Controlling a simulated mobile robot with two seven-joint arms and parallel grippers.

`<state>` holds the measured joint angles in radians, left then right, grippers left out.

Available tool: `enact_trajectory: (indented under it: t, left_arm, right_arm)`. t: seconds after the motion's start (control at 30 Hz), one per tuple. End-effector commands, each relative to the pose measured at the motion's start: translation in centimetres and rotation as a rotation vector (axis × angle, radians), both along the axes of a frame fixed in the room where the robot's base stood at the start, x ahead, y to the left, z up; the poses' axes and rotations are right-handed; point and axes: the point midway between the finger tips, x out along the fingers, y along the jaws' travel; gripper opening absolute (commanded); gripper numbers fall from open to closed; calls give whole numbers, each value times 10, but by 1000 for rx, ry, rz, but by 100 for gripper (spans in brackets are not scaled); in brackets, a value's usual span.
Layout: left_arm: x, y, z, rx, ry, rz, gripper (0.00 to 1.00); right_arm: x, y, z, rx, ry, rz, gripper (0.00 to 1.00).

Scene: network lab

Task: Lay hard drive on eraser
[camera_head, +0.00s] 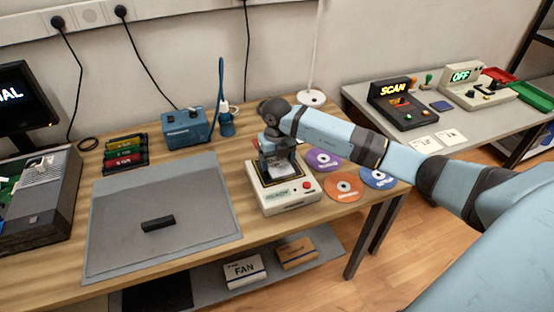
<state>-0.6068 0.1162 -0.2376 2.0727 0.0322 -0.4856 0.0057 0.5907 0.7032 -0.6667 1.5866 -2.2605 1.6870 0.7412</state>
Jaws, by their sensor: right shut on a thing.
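The eraser (291,200) is a cream and black box with a lit READY label and a red button, on the right part of the wooden table. My right gripper (281,160) is over it, pointing down, shut on the hard drive (287,168). The hard drive shows as a small grey, pale-topped piece between the fingers, at the eraser's dark upper part. The gripper partly hides it, so I cannot tell if it touches the eraser. My left gripper is out of view.
A grey mat (120,200) with a small black block (158,223) lies left of the eraser. Discs (344,187) lie close on its right. A blue box (186,127) and coloured modules (125,152) stand behind. A side table (455,130) holds a SCAN device (402,108).

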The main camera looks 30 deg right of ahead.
Motion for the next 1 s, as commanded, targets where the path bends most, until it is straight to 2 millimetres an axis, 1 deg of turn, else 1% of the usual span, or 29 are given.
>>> enact_trajectory:
  t: [0.2, 0.33, 0.37, 0.4, 0.43, 0.47, 0.77, 0.87, 0.97, 1.0]
  left_arm:
    - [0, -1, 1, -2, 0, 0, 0]
    - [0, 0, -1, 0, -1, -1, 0]
    - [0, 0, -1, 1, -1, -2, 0]
    - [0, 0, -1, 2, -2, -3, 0]
    - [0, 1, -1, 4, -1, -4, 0]
    - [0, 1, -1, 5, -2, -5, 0]
    - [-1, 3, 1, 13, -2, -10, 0]
    - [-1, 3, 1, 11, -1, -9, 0]
    - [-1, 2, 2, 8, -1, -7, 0]
    - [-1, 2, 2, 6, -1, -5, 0]
  right_arm:
    - [0, 0, 0, 0, -2, 0, 44]
    - [0, -1, -4, 0, -1, -1, 44]
    - [0, 0, -3, 0, -1, -1, 79]
    - [0, 0, -3, 0, -1, -1, 88]
    - [0, 0, -3, 0, 0, -1, 95]
    - [0, 0, -3, 0, 0, -1, 99]
    - [0, 0, 0, 0, -1, -1, 99]
    - [1, -1, 9, 0, -3, 0, 99]
    - [1, -1, 26, -2, -4, -1, 99]
    - [1, -1, 34, -1, -5, -1, 99]
